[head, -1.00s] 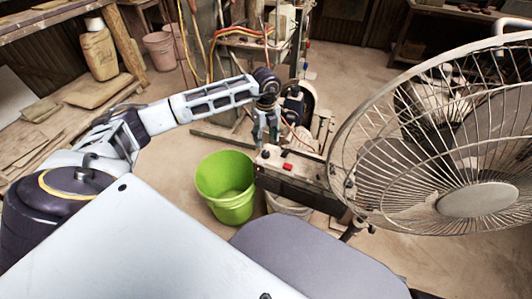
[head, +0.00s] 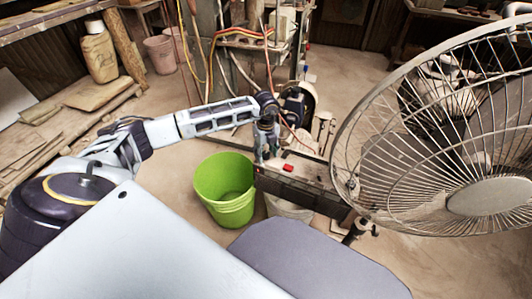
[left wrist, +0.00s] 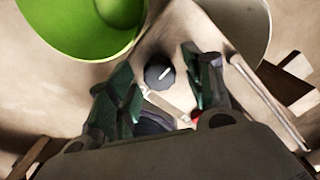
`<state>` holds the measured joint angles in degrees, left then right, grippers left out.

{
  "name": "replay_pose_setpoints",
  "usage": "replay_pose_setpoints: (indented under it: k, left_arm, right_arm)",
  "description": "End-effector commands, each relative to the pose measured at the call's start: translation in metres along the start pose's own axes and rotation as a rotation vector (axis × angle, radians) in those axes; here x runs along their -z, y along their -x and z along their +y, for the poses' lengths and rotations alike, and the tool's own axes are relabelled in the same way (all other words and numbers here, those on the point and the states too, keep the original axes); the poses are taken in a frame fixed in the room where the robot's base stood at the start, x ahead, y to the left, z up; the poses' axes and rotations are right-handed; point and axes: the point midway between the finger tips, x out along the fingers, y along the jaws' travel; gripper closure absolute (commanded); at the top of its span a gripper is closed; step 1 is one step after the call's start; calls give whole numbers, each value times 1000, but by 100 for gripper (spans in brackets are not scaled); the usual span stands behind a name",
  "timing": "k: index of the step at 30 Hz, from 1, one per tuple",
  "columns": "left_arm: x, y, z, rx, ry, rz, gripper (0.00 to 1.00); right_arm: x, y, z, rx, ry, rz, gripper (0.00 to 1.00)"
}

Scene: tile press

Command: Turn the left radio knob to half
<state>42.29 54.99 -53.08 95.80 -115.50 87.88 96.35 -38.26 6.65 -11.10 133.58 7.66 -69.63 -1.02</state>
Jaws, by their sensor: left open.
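The radio (head: 300,190) is a long dark box with a pale top, right of the green bucket in the head view. My left gripper (head: 267,155) points down at its left end. In the left wrist view the left knob (left wrist: 159,72), round and dark grey with a white pointer line, sits on the pale radio top (left wrist: 183,38). The pointer slants toward the upper right there. My left gripper (left wrist: 158,66) is open, with one green-dark finger on each side of the knob and gaps between. Whether the fingertips reach knob height I cannot tell. My right gripper is not in view.
A green bucket (head: 224,190) stands close left of the radio. A red part (head: 288,168) is on the radio top. A large fan (head: 450,130) fills the right side. A machine with cables (head: 250,45) stands behind. A pale bucket (head: 288,207) sits partly hidden below the radio.

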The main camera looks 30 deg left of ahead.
Motion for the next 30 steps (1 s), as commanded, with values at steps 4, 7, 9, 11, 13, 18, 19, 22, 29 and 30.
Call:
replay_pose_setpoints:
  k: [4, 7, 9, 11, 13, 18, 19, 22, 29, 30]
  left_arm:
    - [0, 0, 0, 0, 0, 0, 55]
    - [0, 0, 0, 0, 0, 0, 68]
    - [0, 0, 0, 0, 0, 0, 77]
    - [0, 0, 0, 0, 0, 0, 85]
    - [0, 0, 0, 0, 0, 0, 94]
    - [0, 0, 0, 0, -3, 0, 95]
    - [0, 0, 0, 0, -5, 0, 95]
    - [0, 1, 0, 0, -18, 0, 95]
    - [0, 1, 0, -1, -87, 0, 95]
    - [0, 1, 0, -1, -105, 0, 95]
  right_arm:
    - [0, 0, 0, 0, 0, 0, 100]
    - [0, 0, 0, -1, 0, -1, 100]
    - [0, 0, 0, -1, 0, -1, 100]
    - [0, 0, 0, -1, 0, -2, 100]
    - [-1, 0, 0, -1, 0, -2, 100]
    - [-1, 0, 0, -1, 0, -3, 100]
    - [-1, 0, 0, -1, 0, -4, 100]
    - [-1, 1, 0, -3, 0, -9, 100]
    - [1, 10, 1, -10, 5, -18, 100]
    - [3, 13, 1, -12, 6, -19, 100]
